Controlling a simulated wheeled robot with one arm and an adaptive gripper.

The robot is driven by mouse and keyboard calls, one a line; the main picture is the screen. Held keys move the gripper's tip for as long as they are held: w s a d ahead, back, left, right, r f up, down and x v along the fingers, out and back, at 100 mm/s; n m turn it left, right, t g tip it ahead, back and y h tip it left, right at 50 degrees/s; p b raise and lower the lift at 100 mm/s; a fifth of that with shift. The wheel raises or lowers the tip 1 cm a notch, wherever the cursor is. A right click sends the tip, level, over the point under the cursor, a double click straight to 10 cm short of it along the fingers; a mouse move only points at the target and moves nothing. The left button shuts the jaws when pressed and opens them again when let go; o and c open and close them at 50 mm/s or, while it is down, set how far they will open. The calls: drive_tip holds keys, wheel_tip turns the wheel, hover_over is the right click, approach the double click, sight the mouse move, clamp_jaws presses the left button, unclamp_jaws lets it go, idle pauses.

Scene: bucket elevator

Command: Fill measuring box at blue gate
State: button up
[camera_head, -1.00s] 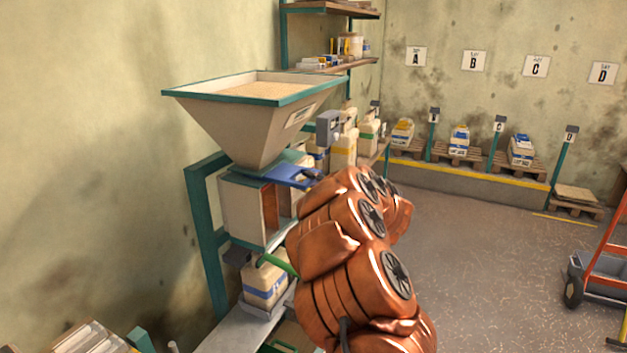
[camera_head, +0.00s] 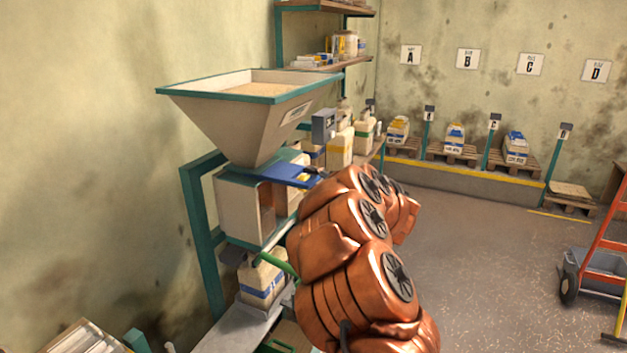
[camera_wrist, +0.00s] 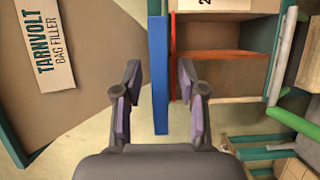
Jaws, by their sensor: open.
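The blue gate (camera_head: 290,175) is a flat blue plate under the hopper (camera_head: 235,125), which holds pale grain. Below the gate is the measuring box (camera_head: 237,208), with a pale side and an orange-brown interior. In the wrist view, the blue gate (camera_wrist: 159,70) shows as a narrow upright strip, and the box's open front (camera_wrist: 222,48) is right of it. My gripper (camera_wrist: 160,105) is open, with one finger on each side of the blue strip; contact is unclear. In the head view, my orange arm hides most of the gripper.
A white bag with a blue band (camera_head: 262,282) stands below the box, near a green handle (camera_head: 279,261). Shelves (camera_head: 325,72) and white containers (camera_head: 340,150) are behind. Pallets with bags line the back wall. An orange-framed cart (camera_head: 598,265) stands right; the floor between is clear.

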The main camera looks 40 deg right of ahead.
drive_tip(key=s, duration=1.2)
drive_tip(key=shift+w+a, duration=0.1)
